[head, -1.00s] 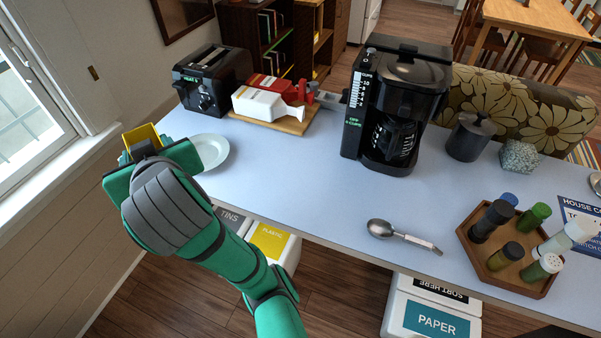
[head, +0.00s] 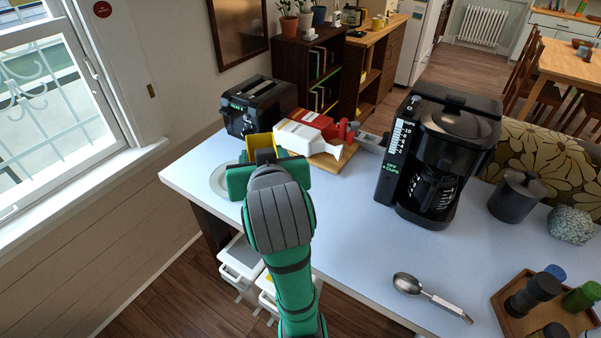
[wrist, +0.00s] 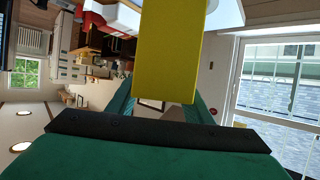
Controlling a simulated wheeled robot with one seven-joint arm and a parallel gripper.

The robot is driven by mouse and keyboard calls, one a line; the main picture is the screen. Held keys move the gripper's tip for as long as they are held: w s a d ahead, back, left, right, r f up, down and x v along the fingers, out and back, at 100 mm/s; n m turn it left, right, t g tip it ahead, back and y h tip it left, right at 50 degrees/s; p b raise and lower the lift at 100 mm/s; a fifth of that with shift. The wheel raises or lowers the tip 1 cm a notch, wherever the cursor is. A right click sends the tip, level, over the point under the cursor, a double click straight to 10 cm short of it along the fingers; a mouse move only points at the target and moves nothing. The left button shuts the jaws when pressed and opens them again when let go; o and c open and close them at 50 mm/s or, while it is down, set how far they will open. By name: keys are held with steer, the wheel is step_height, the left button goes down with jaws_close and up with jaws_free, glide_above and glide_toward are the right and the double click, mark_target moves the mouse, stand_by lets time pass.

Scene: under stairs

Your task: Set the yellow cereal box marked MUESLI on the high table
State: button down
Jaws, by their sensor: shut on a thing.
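My gripper (head: 263,160) is shut on a yellow box (head: 264,142), of which only a small part shows past the gripper in the head view. In the wrist view the box (wrist: 167,50) is a plain yellow face between the green fingers; no lettering shows. The high table (head: 350,215) has a pale blue top. In the head view my gripper and the box appear over its left part, in front of the board and right of the plate. I cannot tell how high the box is above the top, or whether it touches.
A white plate (head: 218,181) is partly hidden behind my gripper. A black toaster (head: 257,105), a wooden board (head: 330,163) with red and white items, and a coffee maker (head: 440,155) stand behind. A spoon (head: 408,284) lies near the front edge. The middle front is clear.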

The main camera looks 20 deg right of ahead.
steer(key=w+d+f, duration=0.7)
steer(key=d+f, duration=0.3)
steer(key=f, duration=0.2)
steer(key=shift+w+f, duration=0.2)
steer(key=shift+f, duration=0.15)
steer(key=c, duration=0.9)
jaws_free()
